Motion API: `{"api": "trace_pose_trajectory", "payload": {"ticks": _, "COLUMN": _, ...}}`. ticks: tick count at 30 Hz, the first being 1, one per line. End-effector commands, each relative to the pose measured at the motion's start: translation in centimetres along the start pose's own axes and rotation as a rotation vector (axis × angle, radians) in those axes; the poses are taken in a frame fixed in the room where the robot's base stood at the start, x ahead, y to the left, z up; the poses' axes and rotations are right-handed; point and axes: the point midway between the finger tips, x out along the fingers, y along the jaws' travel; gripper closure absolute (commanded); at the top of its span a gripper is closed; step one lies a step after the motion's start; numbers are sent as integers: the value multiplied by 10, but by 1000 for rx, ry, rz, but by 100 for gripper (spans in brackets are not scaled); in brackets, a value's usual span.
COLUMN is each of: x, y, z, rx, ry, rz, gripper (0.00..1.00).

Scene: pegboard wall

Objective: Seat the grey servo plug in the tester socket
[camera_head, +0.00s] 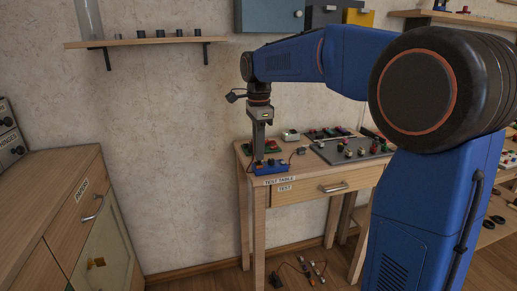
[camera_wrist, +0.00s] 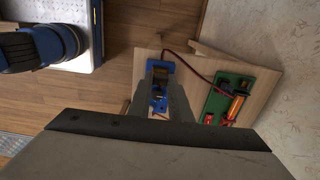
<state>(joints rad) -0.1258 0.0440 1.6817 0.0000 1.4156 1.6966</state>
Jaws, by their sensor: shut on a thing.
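The blue tester (camera_head: 271,168) stands at the front left corner of the test table. It also shows in the wrist view (camera_wrist: 168,68), partly covered by my fingers. My gripper (camera_head: 258,157) points straight down with its fingertips at the tester. In the wrist view its two fingers (camera_wrist: 159,78) reach down over the tester's body. The jaws are shut on the grey servo plug, which is mostly hidden between the fingers. The tester socket is hidden too, so I cannot tell whether the plug is in it or just above it.
The wooden test table (camera_head: 300,180) also holds a green board (camera_wrist: 230,97) beside the tester, a grey mat (camera_head: 340,153) with small parts, and a small white box (camera_head: 290,135). A red cable (camera_wrist: 190,64) runs near the tester. A shelf (camera_head: 150,41) hangs on the wall at left.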

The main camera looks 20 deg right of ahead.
Motion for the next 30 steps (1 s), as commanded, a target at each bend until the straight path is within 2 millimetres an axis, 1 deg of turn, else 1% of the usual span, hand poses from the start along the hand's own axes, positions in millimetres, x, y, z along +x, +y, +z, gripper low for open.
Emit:
{"api": "trace_pose_trajectory", "payload": {"ticks": 25, "x": 17, "y": 0, "z": 0, "rx": 0, "ry": 0, "rz": 0, "gripper": 100}}
{"api": "trace_pose_trajectory", "payload": {"ticks": 26, "x": 17, "y": 0, "z": 0, "rx": 0, "ry": 0, "rz": 0, "gripper": 75}}
{"api": "trace_pose_trajectory", "payload": {"ticks": 27, "x": 17, "y": 0, "z": 0, "rx": 0, "ry": 0, "rz": 0, "gripper": 66}}
{"api": "trace_pose_trajectory", "payload": {"ticks": 28, "x": 17, "y": 0, "z": 0, "rx": 0, "ry": 0, "rz": 0, "gripper": 60}}
{"api": "trace_pose_trajectory", "payload": {"ticks": 30, "x": 17, "y": 0, "z": 0, "rx": 0, "ry": 0, "rz": 0, "gripper": 60}}
